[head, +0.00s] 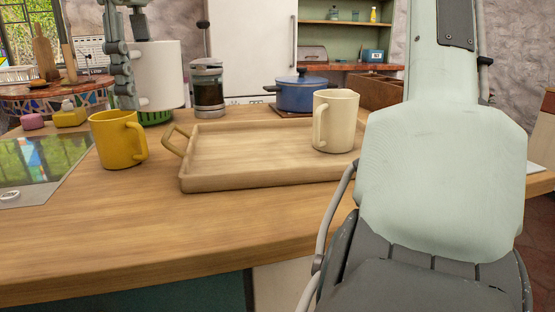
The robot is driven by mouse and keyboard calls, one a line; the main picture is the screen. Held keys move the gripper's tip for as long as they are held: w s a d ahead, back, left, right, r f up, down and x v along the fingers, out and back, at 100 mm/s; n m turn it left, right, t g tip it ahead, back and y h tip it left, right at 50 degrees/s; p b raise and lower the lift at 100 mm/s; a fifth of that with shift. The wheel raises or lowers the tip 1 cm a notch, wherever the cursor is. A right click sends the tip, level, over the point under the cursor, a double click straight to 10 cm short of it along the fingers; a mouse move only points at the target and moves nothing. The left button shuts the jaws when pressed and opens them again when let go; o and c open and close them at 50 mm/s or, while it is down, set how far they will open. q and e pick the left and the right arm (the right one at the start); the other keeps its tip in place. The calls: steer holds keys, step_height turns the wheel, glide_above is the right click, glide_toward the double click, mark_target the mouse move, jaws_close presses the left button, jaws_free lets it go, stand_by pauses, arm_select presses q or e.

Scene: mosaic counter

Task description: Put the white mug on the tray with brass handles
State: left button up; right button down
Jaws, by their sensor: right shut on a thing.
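The white mug (164,75) appears as a plain white cylinder at the upper left of the head view, behind the yellow mug and left of the tray. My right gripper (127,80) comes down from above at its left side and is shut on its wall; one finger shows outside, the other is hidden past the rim. The gap below the mug cannot be judged. The wooden tray (240,180) lies in the middle of the counter. Its left handle (177,140) shows; my arm hides its right end. A cream mug (335,120) stands on the tray's right part. My left gripper is not seen.
A yellow mug (118,139) stands left of the tray. A French press (207,88) and a blue pot (301,93) stand behind it. A green ribbed thing (155,117) shows below the white mug. The tray's left and middle are bare. My arm fills the right foreground.

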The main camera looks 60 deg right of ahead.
steer(key=d, duration=0.1)
steer(key=d+m, duration=0.1)
steer(key=d, duration=0.1)
steer(key=d+m, duration=0.1)
steer(key=shift+s+d+f+b, duration=0.25)
steer(key=shift+s+d+b, duration=0.05)
steer(key=shift+s+d, duration=0.05)
steer(key=s+d+f, duration=0.2)
steer(key=d+f, duration=0.1)
steer(key=d, duration=0.2)
steer(key=b, duration=0.1)
glide_above(236, 158)
steer(key=f, duration=0.3)
steer(key=shift+a+f, duration=0.15)
steer(key=shift+a, duration=0.1)
steer(key=shift+d+f, duration=0.15)
steer(key=shift+d, duration=0.05)
steer(key=shift+s+d+f, duration=0.1)
steer(key=shift+f, duration=0.25)
step_height(236, 158, down, 3)
steer(key=shift+f+b, duration=0.1)
steer(key=shift+b, duration=0.25)
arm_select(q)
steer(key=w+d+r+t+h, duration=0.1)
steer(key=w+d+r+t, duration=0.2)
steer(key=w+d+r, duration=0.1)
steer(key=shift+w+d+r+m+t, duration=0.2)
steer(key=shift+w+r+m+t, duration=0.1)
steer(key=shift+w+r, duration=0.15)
